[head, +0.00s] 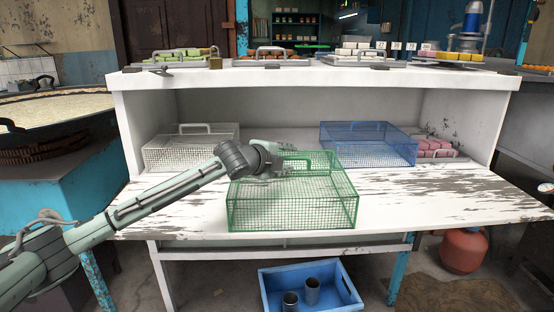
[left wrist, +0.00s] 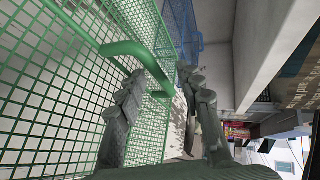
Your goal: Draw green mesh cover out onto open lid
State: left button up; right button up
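The green mesh cover (head: 292,205) sits on the worn white open lid (head: 440,205), its front near the lid's front edge. Its green handle (head: 305,161) is on top toward the back. My left gripper (head: 274,165) is at the top of the cover beside the handle. In the left wrist view, the fingers of my left gripper (left wrist: 166,88) are spread apart. One finger overlaps the green handle (left wrist: 135,52); I cannot tell whether it touches. The mesh of the green cover (left wrist: 45,80) fills the left side there. My right gripper is not in view.
A blue mesh cover (head: 367,145) and a white mesh cover (head: 190,152) stand inside the cabinet, with pink blocks (head: 433,148) at right. Trays of coloured blocks line the top shelf (head: 220,77). A blue crate with cups (head: 348,290) is below. The lid's right side is clear.

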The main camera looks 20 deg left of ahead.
pick_arm(q)
jog(key=v, duration=1)
jog(key=shift+s+a+r, duration=0.1)
jog(key=shift+s+r, duration=0.05)
jog(key=shift+s, duration=0.1)
